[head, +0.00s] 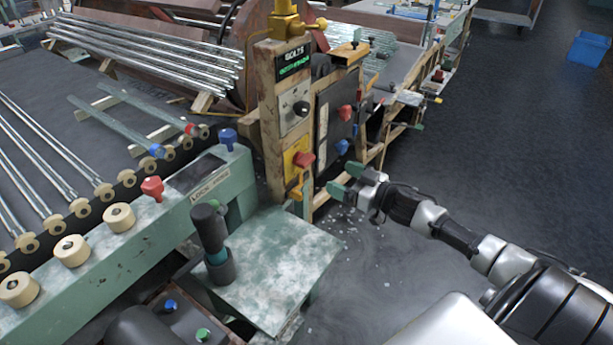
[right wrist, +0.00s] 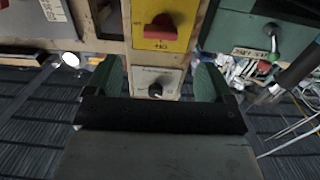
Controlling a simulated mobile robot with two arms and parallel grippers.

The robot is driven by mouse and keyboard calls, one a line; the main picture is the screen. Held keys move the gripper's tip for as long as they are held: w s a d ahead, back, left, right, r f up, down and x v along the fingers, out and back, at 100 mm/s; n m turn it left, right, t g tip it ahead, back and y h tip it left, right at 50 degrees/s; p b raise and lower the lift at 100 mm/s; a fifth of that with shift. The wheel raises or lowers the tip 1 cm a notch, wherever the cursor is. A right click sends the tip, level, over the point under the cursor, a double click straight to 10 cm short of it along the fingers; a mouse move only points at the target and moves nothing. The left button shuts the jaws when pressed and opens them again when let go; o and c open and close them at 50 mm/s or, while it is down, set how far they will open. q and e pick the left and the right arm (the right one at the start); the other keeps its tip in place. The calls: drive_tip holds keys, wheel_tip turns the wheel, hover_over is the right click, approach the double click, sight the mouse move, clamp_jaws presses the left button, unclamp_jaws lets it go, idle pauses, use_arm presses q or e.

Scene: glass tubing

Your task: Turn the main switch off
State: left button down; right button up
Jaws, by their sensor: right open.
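A red rotary switch (head: 303,158) sits on a yellow plate (head: 290,163) on the wooden control post, and I take it as the main switch. In the right wrist view the red switch (right wrist: 160,31) is at the top centre, on its yellow plate (right wrist: 182,12). My right gripper (head: 343,181) is open and empty, to the right of the post and apart from the red switch. Its two green fingers (right wrist: 155,85) frame a white plate with a black knob (right wrist: 155,91) in the right wrist view. My left gripper is not in view.
The wooden post (head: 271,120) also carries a green-lit display (head: 293,62). A dark panel (head: 335,105) with red and blue knobs stands right of it. A green table (head: 280,260) with an upright dark handle (head: 210,230) is in front. Open floor lies at right.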

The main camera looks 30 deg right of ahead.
sight(310, 162)
drive_tip(key=x, duration=1.1)
drive_tip(key=shift+r, duration=0.25)
drive_tip(key=c, duration=0.9)
